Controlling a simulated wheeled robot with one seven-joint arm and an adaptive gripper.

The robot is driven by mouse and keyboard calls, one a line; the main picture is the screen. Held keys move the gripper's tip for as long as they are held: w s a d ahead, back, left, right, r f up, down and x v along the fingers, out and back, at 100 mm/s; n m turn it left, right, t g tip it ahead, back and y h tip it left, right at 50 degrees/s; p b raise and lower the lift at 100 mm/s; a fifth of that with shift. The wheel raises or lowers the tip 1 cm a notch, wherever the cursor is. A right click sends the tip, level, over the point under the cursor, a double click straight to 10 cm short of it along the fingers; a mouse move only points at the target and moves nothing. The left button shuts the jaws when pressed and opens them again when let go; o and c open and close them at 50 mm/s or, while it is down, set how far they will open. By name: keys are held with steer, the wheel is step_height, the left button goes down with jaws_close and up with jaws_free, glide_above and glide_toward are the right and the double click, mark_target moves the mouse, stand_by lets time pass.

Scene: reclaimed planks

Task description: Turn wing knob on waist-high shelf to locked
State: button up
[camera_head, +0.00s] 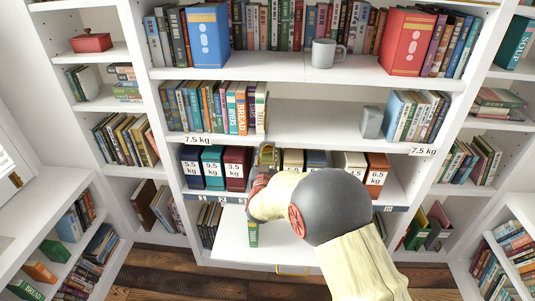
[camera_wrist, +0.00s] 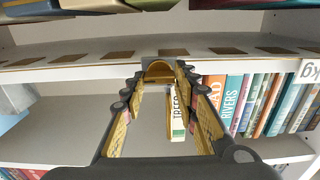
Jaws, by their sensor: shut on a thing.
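The wing knob (camera_wrist: 160,69) is a small brass-coloured piece on a grey mount at the shelf's front edge, in the upper middle of the wrist view. My gripper (camera_wrist: 161,74) is shut on it, with one finger on each side. In the head view my gripper (camera_head: 267,156) is at the front of the middle shelf bay, below the row of upright books, and the knob cannot be made out clearly there. Fingers and mount hide part of the knob, and I cannot read any locked or unlocked mark.
Weight-marked binders, among them a maroon one (camera_head: 237,168) and a brown one (camera_head: 376,175), flank my gripper. Upright books (camera_head: 215,108) and a grey block (camera_head: 370,122) stand on the shelf above. A grey mug (camera_head: 324,53) is higher up. Bare shelf lies right of the books.

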steer(key=shift+c, duration=1)
steer(key=n+p, duration=0.2)
steer(key=n, duration=0.1)
steer(key=shift+r, duration=0.15)
steer(key=n+p, duration=0.3)
steer(key=n, duration=0.3)
steer(key=shift+a, duration=0.15)
steer(key=n+p, duration=0.2)
steer(key=n, duration=0.2)
steer(key=shift+n+p, duration=0.3)
steer(key=shift+n, duration=0.1)
steer(key=shift+f+n+p, duration=0.15)
steer(key=shift+n+p, duration=0.3)
steer(key=shift+n, duration=0.6)
steer(key=shift+f+n+p, duration=0.15)
steer(key=shift+n+p, duration=0.3)
steer(key=shift+n, duration=0.6)
steer(key=o, duration=1.2)
steer(key=shift+c, duration=0.2)
